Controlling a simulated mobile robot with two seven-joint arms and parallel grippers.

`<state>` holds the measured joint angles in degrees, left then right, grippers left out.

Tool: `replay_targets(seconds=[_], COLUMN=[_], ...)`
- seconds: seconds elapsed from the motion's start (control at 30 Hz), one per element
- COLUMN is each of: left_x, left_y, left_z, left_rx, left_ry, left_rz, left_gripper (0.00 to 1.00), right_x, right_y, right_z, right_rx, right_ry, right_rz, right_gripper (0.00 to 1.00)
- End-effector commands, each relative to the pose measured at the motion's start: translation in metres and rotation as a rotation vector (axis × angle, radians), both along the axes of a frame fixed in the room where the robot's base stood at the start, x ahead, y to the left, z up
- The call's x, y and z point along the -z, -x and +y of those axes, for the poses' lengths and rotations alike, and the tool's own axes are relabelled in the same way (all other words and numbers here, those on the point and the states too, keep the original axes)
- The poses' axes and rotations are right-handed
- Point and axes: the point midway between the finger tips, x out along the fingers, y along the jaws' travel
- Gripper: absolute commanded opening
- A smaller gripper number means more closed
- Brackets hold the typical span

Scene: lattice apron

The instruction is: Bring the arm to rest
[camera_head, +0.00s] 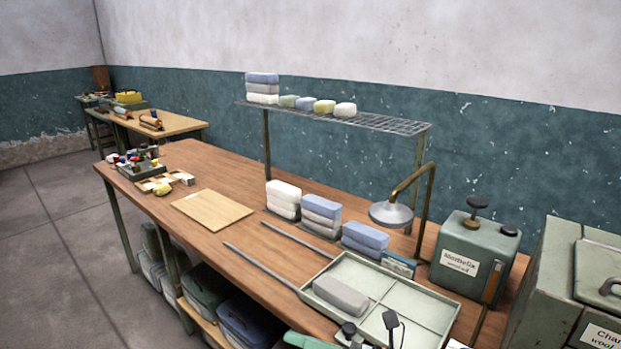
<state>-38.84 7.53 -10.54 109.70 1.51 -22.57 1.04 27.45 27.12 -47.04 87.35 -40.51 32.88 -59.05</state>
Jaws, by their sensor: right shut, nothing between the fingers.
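My right gripper (391,322) shows only as a small dark part at the bottom edge, over the front of the green tray (413,310). It looks shut, with nothing seen in it. Most of that arm is out of the picture. My left gripper is not in view.
A grey block (341,295) lies in the tray. Folded cloth stacks (321,215) stand behind it on the wooden bench (235,250), near a lamp (391,214) and a green canister (472,258). A wire shelf (385,122) is above.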

Motion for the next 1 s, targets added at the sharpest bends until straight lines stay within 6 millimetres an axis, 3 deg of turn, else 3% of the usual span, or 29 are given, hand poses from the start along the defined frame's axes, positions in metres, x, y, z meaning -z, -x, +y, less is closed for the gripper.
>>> replay_targets(seconds=[0.17, 0.37, 0.47, 0.6, 0.7, 0.8, 1.0], left_x=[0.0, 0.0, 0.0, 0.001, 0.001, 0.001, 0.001], left_y=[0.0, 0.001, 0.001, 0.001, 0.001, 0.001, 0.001], left_z=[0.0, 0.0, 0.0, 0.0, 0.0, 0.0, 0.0], left_rx=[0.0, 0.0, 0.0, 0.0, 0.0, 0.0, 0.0], left_ry=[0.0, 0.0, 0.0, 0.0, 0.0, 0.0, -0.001], left_rz=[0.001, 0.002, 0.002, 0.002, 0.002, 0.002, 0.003], left_gripper=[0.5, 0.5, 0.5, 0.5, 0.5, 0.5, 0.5], right_x=[0.029, 0.094, 0.137, 0.197, 0.23, 0.25, 0.263], right_y=[0.003, 0.021, 0.045, 0.097, 0.138, 0.17, 0.196], right_z=[-0.02, -0.07, -0.099, -0.138, -0.16, -0.174, -0.183], right_rx=[0.224, 0.491, 0.638, 0.856, 0.997, 1.102, 1.185], right_ry=[-0.354, -0.751, -0.959, -1.253, -1.435, -1.571, -1.677], right_rz=[0.528, 1.108, 1.383, 1.72, 1.893, 1.999, 2.074], right_gripper=[0.0, 0.0, 0.0, 0.0, 0.0, 0.0, 0.0])
